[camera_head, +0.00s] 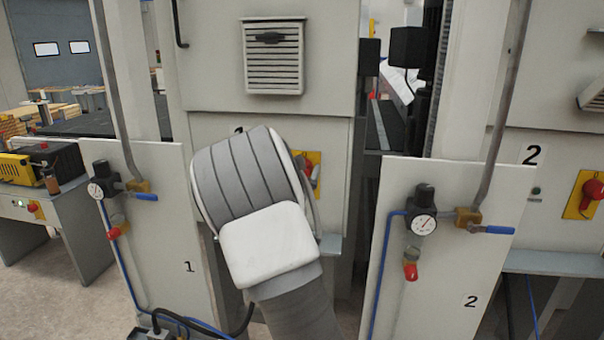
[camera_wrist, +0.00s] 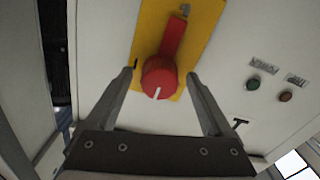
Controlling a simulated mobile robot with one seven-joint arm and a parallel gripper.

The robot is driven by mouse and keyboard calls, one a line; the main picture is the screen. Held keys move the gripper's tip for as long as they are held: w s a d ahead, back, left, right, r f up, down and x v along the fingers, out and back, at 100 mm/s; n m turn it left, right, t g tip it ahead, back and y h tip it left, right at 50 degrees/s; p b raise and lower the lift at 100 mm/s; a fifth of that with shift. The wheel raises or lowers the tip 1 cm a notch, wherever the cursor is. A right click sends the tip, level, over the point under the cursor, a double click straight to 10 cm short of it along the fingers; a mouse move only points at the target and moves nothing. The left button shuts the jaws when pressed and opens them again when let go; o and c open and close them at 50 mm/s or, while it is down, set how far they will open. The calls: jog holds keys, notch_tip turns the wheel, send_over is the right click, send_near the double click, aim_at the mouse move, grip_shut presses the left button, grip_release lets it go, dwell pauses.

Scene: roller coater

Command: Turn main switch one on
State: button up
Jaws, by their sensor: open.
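Main switch one is a red rotary knob (camera_wrist: 158,78) on a yellow plate (camera_wrist: 205,22), fixed to a pale cabinet panel. In the wrist view its red grip runs up and slightly right, and a white mark shows on its lower rim. My gripper (camera_wrist: 159,76) is open, with one finger to the left of the knob and one to the right. I cannot tell whether the fingers touch it. In the head view only part of the yellow plate (camera_head: 315,160) shows beside my arm, which hides my gripper and most of the switch.
Green (camera_wrist: 253,84) and orange (camera_wrist: 285,97) buttons sit right of the switch. A panel marked 1 with a gauge (camera_head: 96,190) stands left; a panel marked 2 with another gauge (camera_head: 424,225) stands right. A second red switch (camera_head: 593,188) is at far right.

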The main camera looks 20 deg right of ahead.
grip_shut()
dwell(0.4)
jog(key=shift+f+m+b, duration=0.15)
jog(key=shift+m+b, duration=0.15)
jog(key=shift+b, duration=0.2)
jog(key=m+b, duration=0.2)
jog(key=b, duration=0.2)
jog(key=shift+f, duration=0.2)
jog(key=m+b, duration=0.6)
jog(key=shift+r, duration=0.1)
jog(key=m+b, duration=0.4)
jog(key=m, duration=0.1)
jog(key=shift+w+a, duration=0.1)
jog(key=shift+r+m+b, duration=0.15)
jog(key=shift+m+b, duration=0.6)
jog(key=shift+m, duration=0.3)
jog(key=shift+r+m+b, duration=0.1)
jog(key=shift+m+b, duration=0.65)
jog(key=shift+m, duration=0.3)
